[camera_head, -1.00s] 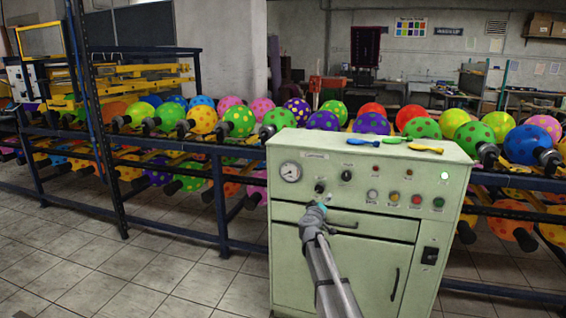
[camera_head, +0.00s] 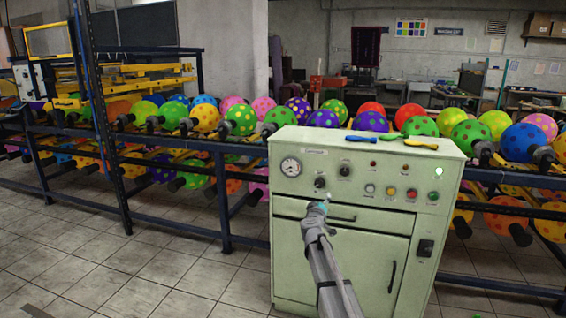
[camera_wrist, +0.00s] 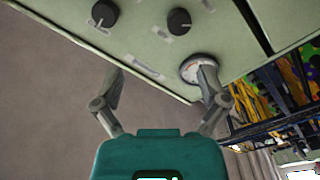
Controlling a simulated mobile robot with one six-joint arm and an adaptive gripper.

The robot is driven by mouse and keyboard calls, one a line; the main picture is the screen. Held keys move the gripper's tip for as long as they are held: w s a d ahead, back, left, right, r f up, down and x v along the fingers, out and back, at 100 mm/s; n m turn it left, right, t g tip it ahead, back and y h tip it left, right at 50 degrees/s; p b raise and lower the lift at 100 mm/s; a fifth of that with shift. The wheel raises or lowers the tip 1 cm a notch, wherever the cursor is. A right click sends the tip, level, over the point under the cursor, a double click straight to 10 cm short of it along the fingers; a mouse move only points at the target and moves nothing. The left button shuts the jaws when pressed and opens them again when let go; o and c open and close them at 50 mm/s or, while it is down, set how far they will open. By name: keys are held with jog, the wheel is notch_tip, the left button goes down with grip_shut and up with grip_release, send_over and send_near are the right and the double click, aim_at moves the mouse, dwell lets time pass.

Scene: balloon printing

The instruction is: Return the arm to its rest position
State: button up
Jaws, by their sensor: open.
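My arm reaches up from the bottom of the head view, with its end in front of the light green control cabinet (camera_head: 345,250). My gripper (camera_wrist: 160,80) shows in the wrist view with its two fingers spread apart and nothing between them. The cabinet's front panel fills the top of the wrist view, with two black knobs (camera_wrist: 179,21) and a round gauge (camera_wrist: 197,68). The right finger overlaps the gauge in that view; I cannot tell whether it touches. In the head view the gripper's fingers are too small to make out.
Uninflated balloons (camera_head: 421,143) lie on the cabinet top. A blue metal rack (camera_head: 222,200) with several polka-dot balloons (camera_head: 242,119) runs behind the cabinet and to both sides. Yellow printing frames (camera_head: 150,80) stand at the left. The tiled floor (camera_head: 130,270) at the left front is open.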

jog(key=s+a+f+n+g+y, duration=0.2)
jog(key=s+a+f+g+y, duration=0.25)
jog(key=s, duration=0.45)
jog(key=s+a+f+n+g+y, duration=0.1)
jog(key=s+a+f+g+y, duration=0.1)
jog(key=s+a+f+y, duration=0.45)
jog(key=s+d+f+m+g+h, duration=0.25)
jog(key=s+d+g, duration=0.2)
jog(key=s, duration=0.55)
jog(key=s+d+f+m+g+h, duration=0.1)
jog(key=s+d+f+m+g, duration=0.3)
jog(key=s, duration=0.5)
jog(key=s+d+f+m+g+h, duration=0.1)
jog(key=s+d+m+g+h, duration=0.3)
jog(key=s, duration=0.6)
notch_tip(320, 180, up, 22)
jog(key=n+t+y+p, duration=0.1)
jog(key=n+p, duration=0.1)
jog(key=p, duration=2.1)
jog(key=shift+d+y, duration=0.35)
jog(key=shift+d, duration=0.1)
